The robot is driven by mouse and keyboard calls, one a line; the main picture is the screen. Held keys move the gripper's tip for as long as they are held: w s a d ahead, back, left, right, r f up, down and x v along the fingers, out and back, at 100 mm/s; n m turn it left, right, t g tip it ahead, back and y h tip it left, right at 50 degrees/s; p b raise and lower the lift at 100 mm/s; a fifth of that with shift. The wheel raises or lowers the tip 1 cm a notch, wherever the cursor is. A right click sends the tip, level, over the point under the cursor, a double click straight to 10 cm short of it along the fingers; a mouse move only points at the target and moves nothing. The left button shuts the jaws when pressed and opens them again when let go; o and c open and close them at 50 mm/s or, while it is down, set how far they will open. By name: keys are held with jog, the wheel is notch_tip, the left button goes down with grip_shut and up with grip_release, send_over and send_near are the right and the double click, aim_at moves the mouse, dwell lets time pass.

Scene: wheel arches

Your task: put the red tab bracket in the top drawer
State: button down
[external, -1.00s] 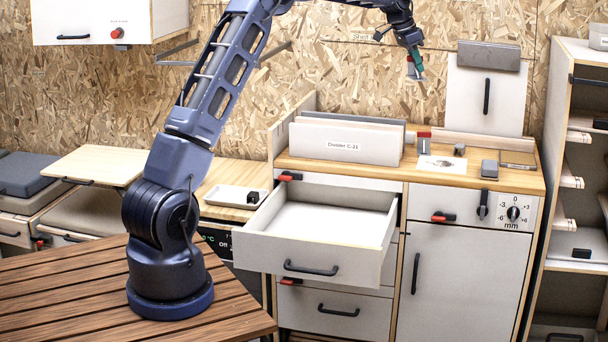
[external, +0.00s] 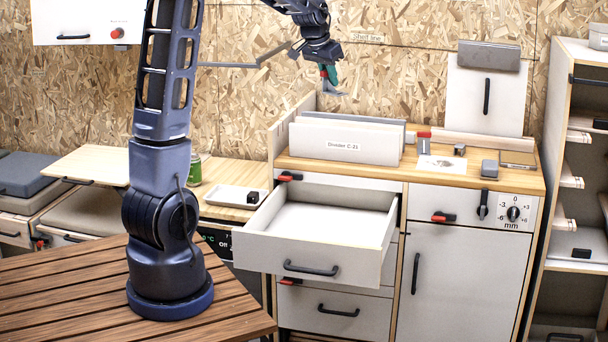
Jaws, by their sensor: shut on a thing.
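My gripper (external: 328,76) is high in front of the chipboard wall, above and behind the open top drawer. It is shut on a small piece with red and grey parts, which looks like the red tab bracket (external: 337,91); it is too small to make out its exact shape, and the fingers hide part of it. The top drawer (external: 312,258) of the workbench cabinet is pulled far out, and its visible inside is empty. The held piece is well clear of the drawer and the counter.
A white tray (external: 233,197) and a green can (external: 194,172) are at the left. Air above the drawer is free.

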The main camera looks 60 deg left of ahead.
jog(key=s+f+n, duration=0.1)
jog(key=s+f, duration=0.2)
jog(key=s, duration=0.4)
send_over(313, 232)
jog(key=s, duration=0.2)
notch_tip(313, 232, down, 18)
jog(key=shift+y, duration=0.3)
jog(key=f, duration=2.1)
jog(key=shift+w+d+f, duration=0.1)
jog(key=shift+d+f, duration=0.1)
jog(key=shift+f, duration=0.1)
jog(key=c, duration=1.8)
grip_release()
jog(key=shift+f, duration=0.15)
jog(key=shift+c, duration=0.2)
jog(key=o, duration=0.4)
jog(key=shift+o, duration=0.2)
